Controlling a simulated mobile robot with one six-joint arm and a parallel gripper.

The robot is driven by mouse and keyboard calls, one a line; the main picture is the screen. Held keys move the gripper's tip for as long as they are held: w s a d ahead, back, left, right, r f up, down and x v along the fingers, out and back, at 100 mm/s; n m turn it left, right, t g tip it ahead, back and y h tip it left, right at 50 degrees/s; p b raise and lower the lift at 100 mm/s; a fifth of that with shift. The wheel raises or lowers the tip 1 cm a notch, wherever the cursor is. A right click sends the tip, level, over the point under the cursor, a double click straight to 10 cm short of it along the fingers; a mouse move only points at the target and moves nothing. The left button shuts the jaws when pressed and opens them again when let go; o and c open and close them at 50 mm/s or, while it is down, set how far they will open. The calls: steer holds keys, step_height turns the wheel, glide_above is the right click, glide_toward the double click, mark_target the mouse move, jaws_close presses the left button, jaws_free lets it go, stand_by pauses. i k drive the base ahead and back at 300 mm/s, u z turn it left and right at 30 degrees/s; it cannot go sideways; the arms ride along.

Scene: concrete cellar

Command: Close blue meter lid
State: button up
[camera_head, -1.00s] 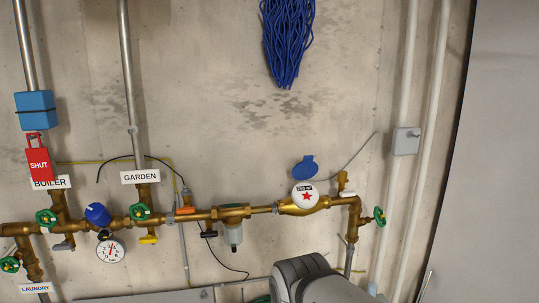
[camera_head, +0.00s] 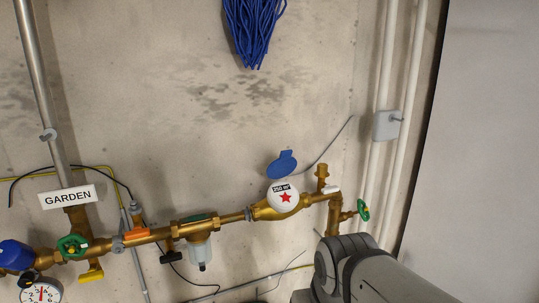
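The water meter (camera_head: 284,198) has a white round face with a number display and a red star, set in a brass body on the pipe. Its blue lid (camera_head: 282,163) stands open, raised above the face against the wall side. A grey arm link of mine shows at the bottom right, below and right of the meter. My gripper is outside the view.
The brass pipe (camera_head: 150,236) runs from lower left to the meter, with a clear filter bowl (camera_head: 201,254) under it. A green handwheel (camera_head: 363,210) and a brass stub (camera_head: 322,178) are right of the meter. A blue mop (camera_head: 254,30) hangs above. The wall between is bare.

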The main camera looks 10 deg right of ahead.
mark_target(283, 166)
steer(key=u, duration=1.45)
steer(key=k, duration=1.1)
steer(key=z, duration=0.9)
steer(key=i, duration=1.05)
steer(key=z, duration=0.05)
